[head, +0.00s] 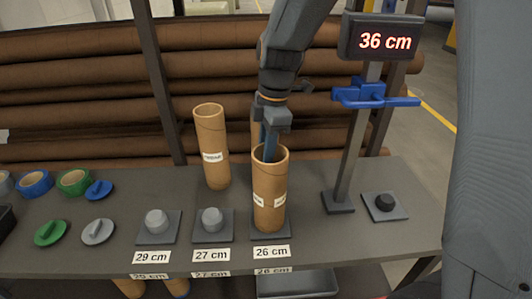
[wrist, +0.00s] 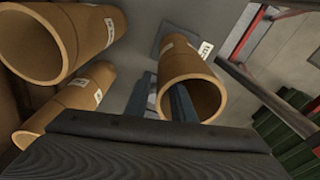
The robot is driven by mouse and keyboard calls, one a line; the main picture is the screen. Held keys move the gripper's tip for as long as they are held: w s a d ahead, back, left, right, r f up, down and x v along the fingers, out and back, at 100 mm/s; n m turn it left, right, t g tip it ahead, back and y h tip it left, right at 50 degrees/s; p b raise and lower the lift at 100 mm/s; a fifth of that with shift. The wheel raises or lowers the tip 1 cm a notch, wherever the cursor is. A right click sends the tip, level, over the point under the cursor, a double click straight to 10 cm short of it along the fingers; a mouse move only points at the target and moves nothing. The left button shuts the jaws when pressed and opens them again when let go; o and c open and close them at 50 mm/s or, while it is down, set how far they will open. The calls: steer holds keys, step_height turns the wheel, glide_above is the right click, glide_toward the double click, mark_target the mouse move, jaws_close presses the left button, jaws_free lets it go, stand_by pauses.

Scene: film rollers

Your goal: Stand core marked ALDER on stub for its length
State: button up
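A brown cardboard core (head: 268,215) stands upright on the pad marked 26 cm (head: 271,252); its labels are too small to read. My gripper (head: 270,140) points down at its top rim. In the wrist view, one finger of my gripper (wrist: 162,98) is inside this core (wrist: 188,65) and the other is outside it, with a gap around the wall. Another labelled core (head: 210,130) stands behind to the left, and a third (head: 257,132) is mostly hidden behind my arm. I cannot tell which is ALDER. The 29 cm stub (head: 157,221) and 27 cm stub (head: 211,219) are bare.
A post with a blue slider (head: 372,94) and a display (head: 384,41) reading 36 cm stands right. A black stub on a pad (head: 384,202) is beside it. Tape rolls (head: 75,181) and green, grey and blue discs (head: 98,231) lie left. Brown rolls fill the rack behind.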

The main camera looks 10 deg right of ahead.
steer(key=r+b, duration=0.1)
steer(key=r, duration=0.3)
steer(key=d+r+b, duration=0.1)
steer(key=r, duration=0.3)
steer(key=r+b, duration=0.1)
steer(key=r, duration=0.3)
steer(key=shift+w+d+r, duration=0.15)
steer(key=shift+d, duration=0.05)
